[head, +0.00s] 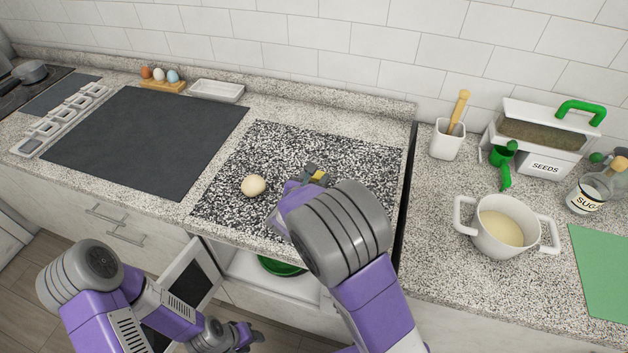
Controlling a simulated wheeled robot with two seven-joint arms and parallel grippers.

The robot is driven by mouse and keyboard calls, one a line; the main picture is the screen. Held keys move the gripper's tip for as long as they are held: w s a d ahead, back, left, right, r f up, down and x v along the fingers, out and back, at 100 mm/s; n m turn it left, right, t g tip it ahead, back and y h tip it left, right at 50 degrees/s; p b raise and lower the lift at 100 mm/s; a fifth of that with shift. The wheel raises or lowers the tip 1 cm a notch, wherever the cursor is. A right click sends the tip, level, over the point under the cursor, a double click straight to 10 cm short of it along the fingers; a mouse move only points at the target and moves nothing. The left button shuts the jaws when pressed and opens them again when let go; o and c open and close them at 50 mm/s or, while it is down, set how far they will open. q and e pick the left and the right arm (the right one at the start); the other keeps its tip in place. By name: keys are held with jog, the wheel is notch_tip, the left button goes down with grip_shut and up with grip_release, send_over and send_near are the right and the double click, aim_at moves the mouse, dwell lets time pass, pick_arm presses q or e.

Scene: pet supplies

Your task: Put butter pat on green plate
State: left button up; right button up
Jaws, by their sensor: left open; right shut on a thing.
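My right gripper (316,172) is over the speckled black-and-white mat (240,163). It is shut on a small yellow piece, the butter pat (319,176), which is partly hidden by the fingers and wrist. Whether the pat touches the mat is unclear. The green plate (280,267) lies in an open white compartment below the counter front, its far part hidden by the counter edge. My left gripper (250,338) is low in front of the cabinets, left of the compartment, open, with nothing visible in it.
A pale round ball (253,186) sits on the mat left of my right gripper. A dark board (150,140) lies further left. A white pot (500,228), a seed box (540,137) and a sugar jar (588,190) stand right. An open panel (190,270) juts out near my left arm.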

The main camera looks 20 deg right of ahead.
jog(key=o, duration=0.6)
jog(key=shift+f, duration=0.15)
jog(key=o, duration=0.5)
